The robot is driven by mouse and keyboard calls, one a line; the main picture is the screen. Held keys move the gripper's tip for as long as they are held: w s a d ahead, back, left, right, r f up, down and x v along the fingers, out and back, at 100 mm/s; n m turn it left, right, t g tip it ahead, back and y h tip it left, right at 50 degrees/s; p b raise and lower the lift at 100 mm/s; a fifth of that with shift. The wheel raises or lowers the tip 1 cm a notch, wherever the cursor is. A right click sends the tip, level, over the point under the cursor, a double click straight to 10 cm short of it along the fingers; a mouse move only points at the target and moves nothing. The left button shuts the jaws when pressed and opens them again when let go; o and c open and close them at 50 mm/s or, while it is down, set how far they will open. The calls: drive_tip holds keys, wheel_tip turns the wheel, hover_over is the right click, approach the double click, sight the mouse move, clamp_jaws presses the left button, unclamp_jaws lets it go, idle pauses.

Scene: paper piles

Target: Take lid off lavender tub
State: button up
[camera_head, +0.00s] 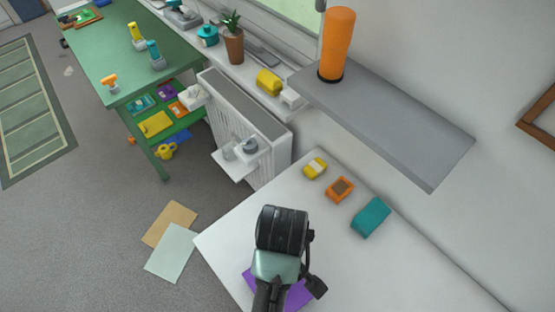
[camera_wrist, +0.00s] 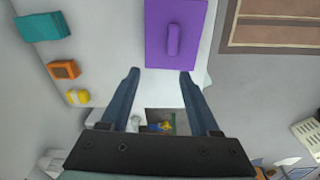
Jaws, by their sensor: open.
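A purple rectangular lid with a raised bar handle (camera_wrist: 175,33) lies on the white table (camera_wrist: 120,42) in the wrist view. In the head view only purple edges (camera_head: 300,297) show, the rest hidden behind my arm. The tub walls under the lid cannot be made out. My gripper (camera_wrist: 159,74) is open and empty. In the wrist view its two fingers are spread, with the handle beyond their tips and roughly between their lines. I cannot tell the height of the fingers above the lid.
A teal block (camera_head: 371,217), an orange box (camera_head: 340,189) and a yellow box (camera_head: 315,168) stand on the table by the wall. A grey shelf (camera_head: 400,125) with an orange cylinder (camera_head: 338,42) overhangs its back. A white radiator (camera_head: 240,130) stands beyond. Papers (camera_head: 172,252) lie on the floor.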

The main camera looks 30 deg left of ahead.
drive_tip(key=shift+g, duration=0.4)
drive_tip(key=f, duration=0.2)
drive_tip(key=s+f, duration=0.1)
drive_tip(key=f, duration=0.4)
drive_tip(key=shift+s+d+f, duration=0.2)
drive_tip(key=shift+s+f, duration=0.1)
drive_tip(key=shift+f, duration=0.1)
drive_tip(key=shift+s+f+p, duration=0.15)
drive_tip(key=shift+f, duration=1.35)
drive_tip(key=shift+s+f+p, duration=0.1)
drive_tip(key=shift+f+p, duration=0.05)
drive_tip(key=shift+f, duration=1.3)
drive_tip(key=shift+a, duration=0.1)
clamp_jaws()
